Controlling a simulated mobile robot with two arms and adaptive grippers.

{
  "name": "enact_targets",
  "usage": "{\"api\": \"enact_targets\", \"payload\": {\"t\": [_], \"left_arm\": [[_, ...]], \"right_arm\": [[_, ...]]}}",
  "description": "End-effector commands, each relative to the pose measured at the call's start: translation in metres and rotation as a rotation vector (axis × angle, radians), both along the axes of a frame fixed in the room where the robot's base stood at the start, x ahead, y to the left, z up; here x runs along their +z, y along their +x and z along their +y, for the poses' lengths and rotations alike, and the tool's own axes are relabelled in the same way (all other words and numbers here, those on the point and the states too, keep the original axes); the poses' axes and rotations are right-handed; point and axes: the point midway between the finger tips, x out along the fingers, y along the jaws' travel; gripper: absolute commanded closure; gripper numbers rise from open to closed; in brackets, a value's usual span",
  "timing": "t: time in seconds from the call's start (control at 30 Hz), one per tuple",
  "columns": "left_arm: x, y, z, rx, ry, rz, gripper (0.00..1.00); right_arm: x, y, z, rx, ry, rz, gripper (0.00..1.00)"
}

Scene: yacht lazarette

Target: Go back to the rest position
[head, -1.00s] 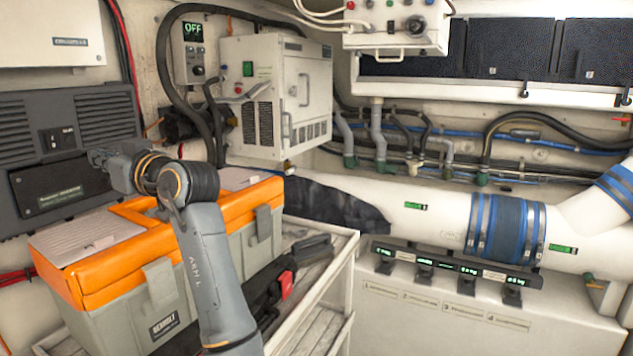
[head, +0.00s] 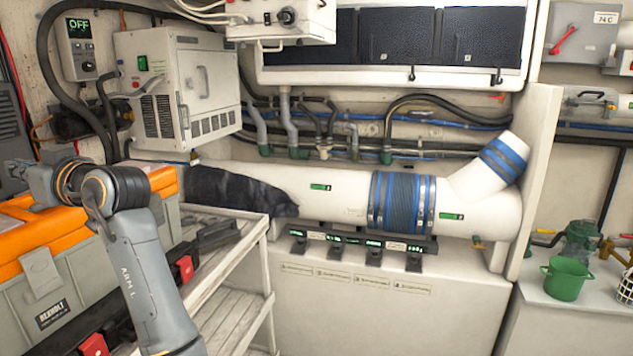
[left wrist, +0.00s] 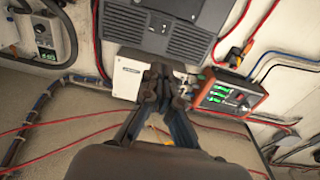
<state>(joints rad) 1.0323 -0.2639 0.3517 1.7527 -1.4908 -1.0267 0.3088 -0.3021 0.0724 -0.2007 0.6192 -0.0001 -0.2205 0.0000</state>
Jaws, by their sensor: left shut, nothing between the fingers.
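My left arm rises from the bottom left of the head view and bends at a dark joint, its far end pointing left near the picture's edge. In the left wrist view my left gripper (left wrist: 160,78) is shut, with its fingers together and nothing held. Behind the fingers are a white box and a dark vented panel, apart from them as far as I can tell. My right gripper is in neither view now.
An orange-and-grey toolbox (head: 40,285) stands behind my left arm on a slatted shelf (head: 215,285). A white cabinet (head: 180,85) hangs above. A white pipe with a blue sleeve (head: 403,203) crosses the middle. A green pot (head: 565,278) stands on the right counter (head: 540,300).

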Motion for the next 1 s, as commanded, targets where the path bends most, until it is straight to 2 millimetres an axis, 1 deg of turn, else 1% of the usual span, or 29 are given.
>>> {"api": "enact_targets", "payload": {"t": [0.03, 0.17, 0.27, 0.37, 0.47, 0.57, 0.6, 0.67, 0.7, 0.77, 0.8, 0.87, 0.9, 0.97, 1.0], "left_arm": [[-0.009, 0.001, 0.001, -0.004, -0.004, 0.011, 1.00], [-0.030, 0.003, 0.000, -0.027, -0.018, 0.035, 1.00], [-0.052, 0.005, -0.001, -0.051, -0.032, 0.061, 1.00], [-0.078, 0.007, -0.003, -0.082, -0.048, 0.094, 1.00], [-0.110, 0.008, -0.007, -0.121, -0.069, 0.136, 1.00], [-0.148, 0.006, -0.012, -0.172, -0.093, 0.192, 1.00], [-0.168, 0.005, -0.016, -0.199, -0.107, 0.222, 1.00], [-0.200, 0.001, -0.024, -0.247, -0.129, 0.274, 1.00], [-0.225, -0.003, -0.031, -0.288, -0.148, 0.316, 1.00], [-0.262, -0.012, -0.043, -0.353, -0.178, 0.382, 1.00], [-0.286, -0.019, -0.052, -0.399, -0.201, 0.431, 1.00], [-0.323, -0.033, -0.068, -0.470, -0.237, 0.505, 1.00], [-0.346, -0.044, -0.079, -0.520, -0.262, 0.558, 1.00], [-0.381, -0.064, -0.098, -0.596, -0.305, 0.640, 1.00], [-0.402, -0.079, -0.112, -0.649, -0.336, 0.696, 1.00]], "right_arm": [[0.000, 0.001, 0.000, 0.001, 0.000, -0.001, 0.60], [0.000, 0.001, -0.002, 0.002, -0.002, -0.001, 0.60], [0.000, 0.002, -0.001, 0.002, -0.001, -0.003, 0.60], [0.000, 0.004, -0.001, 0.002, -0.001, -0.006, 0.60], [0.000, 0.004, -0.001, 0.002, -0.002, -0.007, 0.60], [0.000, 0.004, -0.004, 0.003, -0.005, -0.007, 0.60], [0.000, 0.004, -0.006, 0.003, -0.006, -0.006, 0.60], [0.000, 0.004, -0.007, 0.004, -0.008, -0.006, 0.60], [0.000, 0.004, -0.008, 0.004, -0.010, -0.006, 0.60], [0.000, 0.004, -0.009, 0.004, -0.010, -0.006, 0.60], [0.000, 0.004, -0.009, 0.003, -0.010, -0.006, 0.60], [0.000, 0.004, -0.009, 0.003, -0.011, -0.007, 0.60], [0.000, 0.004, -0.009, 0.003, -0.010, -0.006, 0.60], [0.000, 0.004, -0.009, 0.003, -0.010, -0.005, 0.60], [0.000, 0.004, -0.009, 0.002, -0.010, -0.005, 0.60]]}}
